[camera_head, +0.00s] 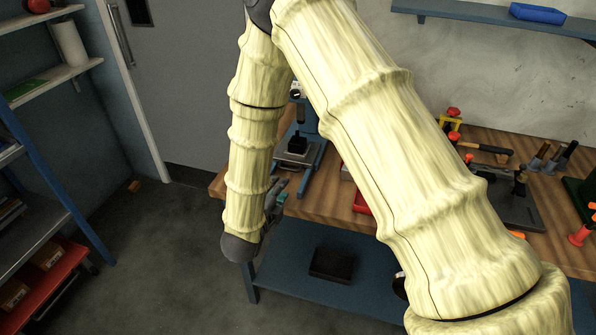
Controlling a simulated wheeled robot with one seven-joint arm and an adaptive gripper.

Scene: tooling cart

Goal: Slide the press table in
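A small blue press (313,148) stands at the left end of the wooden bench. My arm hides much of its upper part. Its press table (293,158) shows as a flat grey plate with a dark block (298,144) just above it. I cannot tell how far the table is slid out. My gripper (277,193) is dark and sits at the bench's left front edge, below and slightly left of the press table in the picture. It appears apart from the press. My forearm partly hides it, so its opening is unclear.
The wooden bench (318,205) holds a red tray (361,203), a hammer (487,148) and several other tools at right. A blue lower shelf (300,272) carries a dark box (332,264). Shelving with a red tray (50,283) stands at left. The floor between is clear.

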